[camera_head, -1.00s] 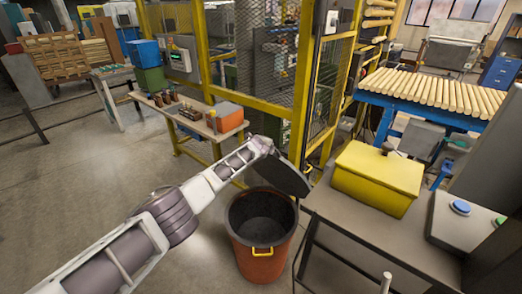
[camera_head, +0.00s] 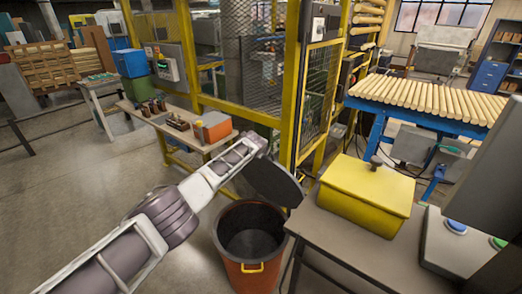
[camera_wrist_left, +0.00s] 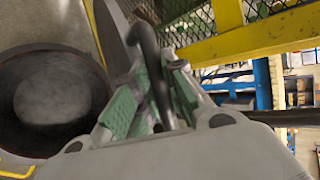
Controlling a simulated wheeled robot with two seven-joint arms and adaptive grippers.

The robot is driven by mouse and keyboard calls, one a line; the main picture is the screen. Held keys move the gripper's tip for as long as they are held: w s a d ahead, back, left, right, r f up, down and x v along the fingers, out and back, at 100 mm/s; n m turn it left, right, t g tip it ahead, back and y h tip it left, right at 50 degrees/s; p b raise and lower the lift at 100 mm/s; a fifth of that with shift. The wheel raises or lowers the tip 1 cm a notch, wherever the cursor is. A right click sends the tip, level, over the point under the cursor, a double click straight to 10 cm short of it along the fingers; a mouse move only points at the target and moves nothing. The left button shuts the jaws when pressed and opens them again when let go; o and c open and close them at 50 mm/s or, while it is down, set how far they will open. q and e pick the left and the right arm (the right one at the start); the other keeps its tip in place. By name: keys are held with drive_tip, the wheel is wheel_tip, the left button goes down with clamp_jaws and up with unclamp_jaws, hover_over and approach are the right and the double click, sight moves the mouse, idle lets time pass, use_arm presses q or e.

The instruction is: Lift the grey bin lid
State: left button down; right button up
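The grey bin lid (camera_head: 273,184) is a dark round disc, tilted steeply, off the bin and above its back right rim. The bin (camera_head: 253,274) is orange-red with a yellow handle and stands open on the floor, its dark inside visible. My left gripper (camera_head: 257,146) is at the lid's upper side. In the left wrist view the green-padded fingers (camera_wrist_left: 154,100) are closed around the lid's dark curved handle (camera_wrist_left: 147,45). The lid shows there nearly edge-on (camera_wrist_left: 113,36), with the open bin (camera_wrist_left: 52,98) to the left. My right gripper is not in view.
A grey table (camera_head: 325,232) with a yellow box (camera_head: 365,195) stands close to the bin's right. A yellow mesh fence (camera_head: 285,120) rises behind the lid. A wooden bench (camera_head: 190,135) with small parts is at back left. The floor left of the bin is clear.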

use_arm(q)
drive_tip(key=c, duration=1.5)
unclamp_jaws()
drive_tip(key=shift+a+r, duration=0.15)
drive_tip(key=shift+o, duration=0.2)
drive_tip(key=shift+s+r, duration=0.25)
drive_tip(key=shift+s, duration=0.2)
drive_tip(key=v, duration=1.1)
